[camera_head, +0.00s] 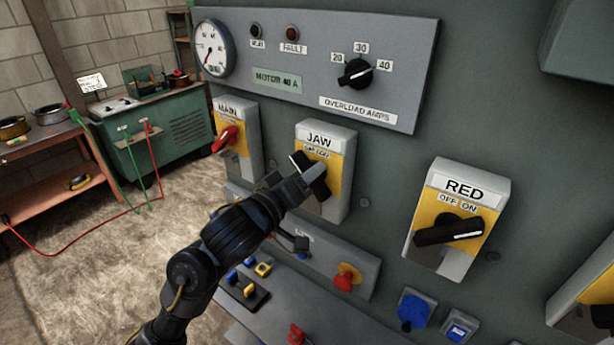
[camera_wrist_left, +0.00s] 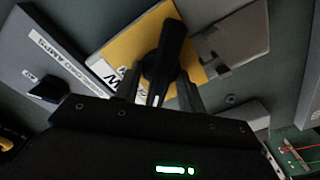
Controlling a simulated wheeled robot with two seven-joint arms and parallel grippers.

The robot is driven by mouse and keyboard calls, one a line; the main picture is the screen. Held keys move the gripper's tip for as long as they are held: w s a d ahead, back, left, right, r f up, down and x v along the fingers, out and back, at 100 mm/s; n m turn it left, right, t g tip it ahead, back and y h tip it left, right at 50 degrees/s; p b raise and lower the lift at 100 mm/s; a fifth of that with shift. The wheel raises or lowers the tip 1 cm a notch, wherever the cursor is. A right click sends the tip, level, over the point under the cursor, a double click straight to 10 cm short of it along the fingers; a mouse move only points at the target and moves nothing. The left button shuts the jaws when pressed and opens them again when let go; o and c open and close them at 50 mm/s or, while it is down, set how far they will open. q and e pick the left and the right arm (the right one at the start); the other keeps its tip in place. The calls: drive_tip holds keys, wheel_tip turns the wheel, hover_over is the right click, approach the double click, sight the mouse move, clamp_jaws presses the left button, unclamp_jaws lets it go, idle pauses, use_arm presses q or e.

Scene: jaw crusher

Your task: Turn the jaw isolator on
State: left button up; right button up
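The JAW isolator (camera_head: 340,170) is a grey box with a yellow plate and a black rotary handle, on the green panel. Its OFF/ON label is partly covered by the handle and my gripper. The handle (camera_wrist_left: 168,50) slants from upper left to lower right in the head view. My left gripper (camera_head: 309,181) is at the handle. In the left wrist view its two fingers (camera_wrist_left: 160,92) stand on either side of the handle, with a gap visible, so it looks open around it. Contact is hard to tell. My right gripper is not in view.
The MAIN isolator (camera_head: 237,140) with a red handle is left of JAW. The RED isolator (camera_head: 462,215) is to the right. Above is a grey panel (camera_head: 400,100) with gauge and overload knob (camera_head: 355,73). A red button (camera_head: 346,279) and blue sockets (camera_head: 415,309) sit below.

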use_arm(q)
clamp_jaws()
drive_tip(key=shift+m, duration=0.4)
drive_tip(key=m+p, duration=0.1)
drive_tip(key=m, duration=0.2)
drive_tip(key=shift+d, duration=0.1)
drive_tip(key=m, duration=0.3)
drive_tip(key=shift+m, duration=0.3)
drive_tip(key=m+b, duration=0.1)
drive_tip(key=m, duration=0.3)
drive_tip(key=shift+s+d+m, duration=0.1)
drive_tip(key=shift+m, duration=0.2)
drive_tip(key=m+b, duration=0.2)
drive_tip(key=m, duration=0.3)
drive_tip(key=shift+s+d+f+m, duration=0.1)
drive_tip(key=shift+m, duration=0.3)
